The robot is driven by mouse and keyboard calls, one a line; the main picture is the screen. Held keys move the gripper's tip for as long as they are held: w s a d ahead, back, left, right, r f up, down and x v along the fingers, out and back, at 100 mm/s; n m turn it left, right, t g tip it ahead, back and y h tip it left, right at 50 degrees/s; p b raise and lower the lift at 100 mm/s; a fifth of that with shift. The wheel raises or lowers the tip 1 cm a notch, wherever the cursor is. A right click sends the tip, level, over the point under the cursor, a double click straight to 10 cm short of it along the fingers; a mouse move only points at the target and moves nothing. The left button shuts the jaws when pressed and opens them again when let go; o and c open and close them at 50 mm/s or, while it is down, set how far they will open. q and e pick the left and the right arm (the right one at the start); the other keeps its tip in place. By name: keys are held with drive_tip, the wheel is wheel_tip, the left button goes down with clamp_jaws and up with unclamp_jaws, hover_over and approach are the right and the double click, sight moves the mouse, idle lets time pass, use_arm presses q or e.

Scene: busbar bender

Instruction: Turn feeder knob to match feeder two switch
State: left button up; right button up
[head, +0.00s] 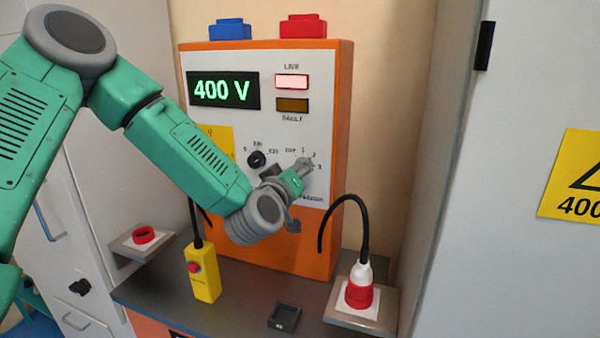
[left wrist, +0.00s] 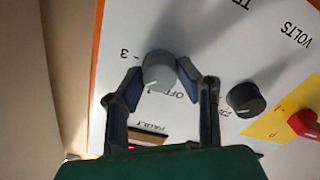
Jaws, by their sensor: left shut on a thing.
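The grey feeder knob (left wrist: 159,72) is on the white front panel of the orange cabinet (head: 342,130), by the marks OFF, 1, 2 and 3. My left gripper (left wrist: 162,78) has one finger on each side of the knob and is shut on it. In the head view the left gripper (head: 301,170) is at the panel, and its hand and wrist cover part of the knob area. I cannot tell exactly which mark the knob points to. No switch labelled feeder two can be made out. My right gripper is not in view.
A black knob (head: 257,158) sits left of the grey one, near my arm. A green 400 V display (head: 224,90) and a lit LIVE lamp (head: 292,81) are above.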

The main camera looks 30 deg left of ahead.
use_arm(q)
drive_tip(key=shift+a, duration=0.1)
drive_tip(key=o, duration=1.1)
drive_tip(key=shift+a, duration=0.1)
drive_tip(key=v, duration=0.7)
drive_tip(key=shift+s+f, duration=0.1)
drive_tip(key=shift+s, duration=0.15)
